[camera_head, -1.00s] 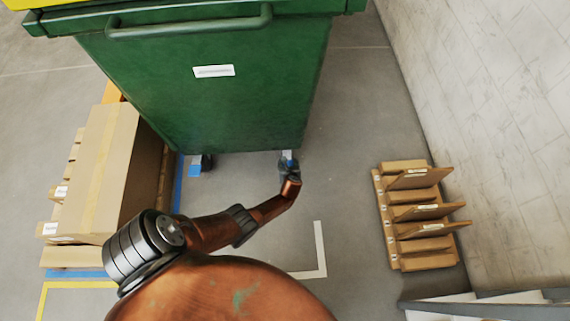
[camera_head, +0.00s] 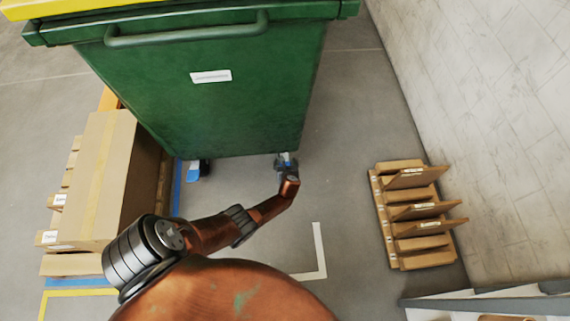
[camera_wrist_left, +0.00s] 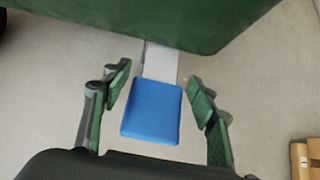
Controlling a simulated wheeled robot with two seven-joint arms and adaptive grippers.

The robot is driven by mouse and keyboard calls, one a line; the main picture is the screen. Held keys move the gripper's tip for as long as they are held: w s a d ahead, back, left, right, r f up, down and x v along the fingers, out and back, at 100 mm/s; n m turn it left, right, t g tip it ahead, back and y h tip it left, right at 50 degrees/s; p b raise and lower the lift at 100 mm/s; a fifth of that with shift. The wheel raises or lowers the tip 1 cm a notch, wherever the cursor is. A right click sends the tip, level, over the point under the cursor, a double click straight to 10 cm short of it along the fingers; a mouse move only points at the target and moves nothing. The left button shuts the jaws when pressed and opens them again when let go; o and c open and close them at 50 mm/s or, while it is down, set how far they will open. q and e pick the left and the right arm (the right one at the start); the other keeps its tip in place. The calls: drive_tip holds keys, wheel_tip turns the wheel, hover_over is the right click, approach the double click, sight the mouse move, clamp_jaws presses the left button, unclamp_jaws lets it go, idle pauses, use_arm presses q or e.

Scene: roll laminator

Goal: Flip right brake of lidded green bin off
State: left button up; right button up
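The lidded green bin (camera_head: 215,110) stands upright at the top of the head view, its yellow lid (camera_head: 70,8) at the upper left. Its right brake is a blue pedal (camera_wrist_left: 152,112) on a light grey metal arm in the left wrist view. In the head view this brake is small and partly hidden at the bin's lower right corner. The left brake (camera_head: 194,171) shows blue at the lower left corner. My left gripper (camera_wrist_left: 160,78) is open, with its fingers on either side of the right pedal, with visible gaps. My right gripper is out of view.
A cardboard box (camera_head: 98,180) on a pallet stands left of the bin. A wooden rack (camera_head: 408,215) stands at the right by the pale wall (camera_head: 490,110). The floor between bin and rack is clear.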

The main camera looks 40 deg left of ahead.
use_arm(q)
drive_tip(key=shift+o, duration=0.5)
drive_tip(key=shift+s+d+f, duration=0.1)
drive_tip(key=shift+f, duration=0.05)
drive_tip(key=shift+d, duration=0.1)
drive_tip(key=shift+v, duration=0.8)
drive_tip(key=v, duration=1)
drive_tip(key=shift+s, duration=0.1)
